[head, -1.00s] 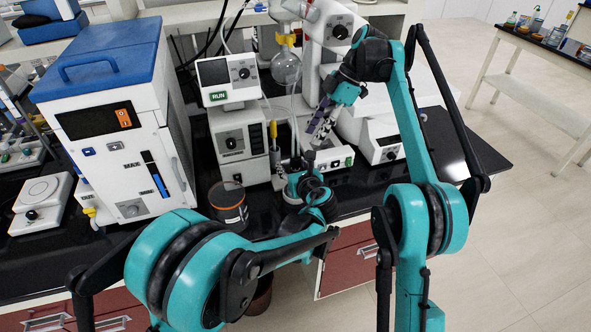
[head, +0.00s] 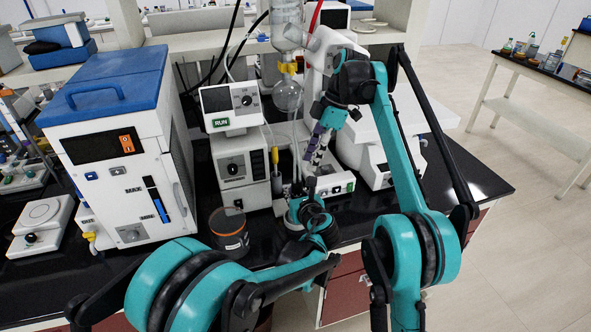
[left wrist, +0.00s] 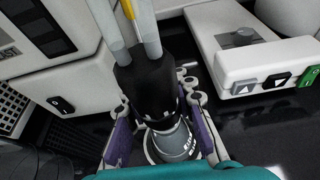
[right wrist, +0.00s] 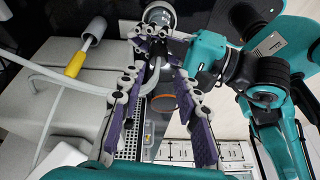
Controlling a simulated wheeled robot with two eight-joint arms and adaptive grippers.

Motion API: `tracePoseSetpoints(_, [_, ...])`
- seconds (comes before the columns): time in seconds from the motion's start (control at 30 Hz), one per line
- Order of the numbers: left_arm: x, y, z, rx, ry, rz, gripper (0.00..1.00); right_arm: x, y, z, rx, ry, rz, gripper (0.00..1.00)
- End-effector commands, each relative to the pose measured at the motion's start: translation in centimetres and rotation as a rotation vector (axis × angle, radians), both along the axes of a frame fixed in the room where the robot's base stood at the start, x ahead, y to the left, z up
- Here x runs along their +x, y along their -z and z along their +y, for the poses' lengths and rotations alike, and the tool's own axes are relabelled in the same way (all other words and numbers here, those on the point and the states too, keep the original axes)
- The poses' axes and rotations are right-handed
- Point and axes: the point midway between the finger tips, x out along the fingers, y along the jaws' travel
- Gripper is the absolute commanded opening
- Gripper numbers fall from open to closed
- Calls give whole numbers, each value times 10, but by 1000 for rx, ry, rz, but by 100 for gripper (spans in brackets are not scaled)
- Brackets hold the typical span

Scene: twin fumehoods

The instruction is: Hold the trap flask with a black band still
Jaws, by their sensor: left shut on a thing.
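The trap flask (left wrist: 157,82) shows in the left wrist view with a wide black top section, clear tubes rising from it and a lighter lower body. It stands upright between the purple-padded fingers of my left gripper (left wrist: 160,115), which is shut on it. In the head view my left gripper (head: 308,203) sits low at the bench front and mostly hides the flask. My right gripper (head: 314,152) is above and behind it, pointing down. In the right wrist view its fingers (right wrist: 153,42) are apart, with a pale tube running between them.
A round glass bulb (head: 288,96) hangs behind my grippers. A low white device with buttons (left wrist: 262,67) is close right of the flask.

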Motion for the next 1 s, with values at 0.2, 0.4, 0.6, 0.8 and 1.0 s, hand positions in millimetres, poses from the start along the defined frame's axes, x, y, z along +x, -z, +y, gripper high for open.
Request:
tracePoseSetpoints(0.2, [0,0,0,-1,0,1,0,-11,-19,32,-268,185,-44,32])
tracePoseSetpoints(0.4, [0,0,0,-1,1,0,0,-12,-26,38,-356,271,-89,32])
tracePoseSetpoints(0.6, [0,0,0,-1,1,0,0,-12,-5,38,-357,274,-89,32])
tracePoseSetpoints(0.8, [0,0,0,-1,1,0,0,-13,35,38,-357,273,-88,32])
tracePoseSetpoints(1.0, [0,0,0,-1,1,0,0,-12,70,38,-356,273,-88,32])
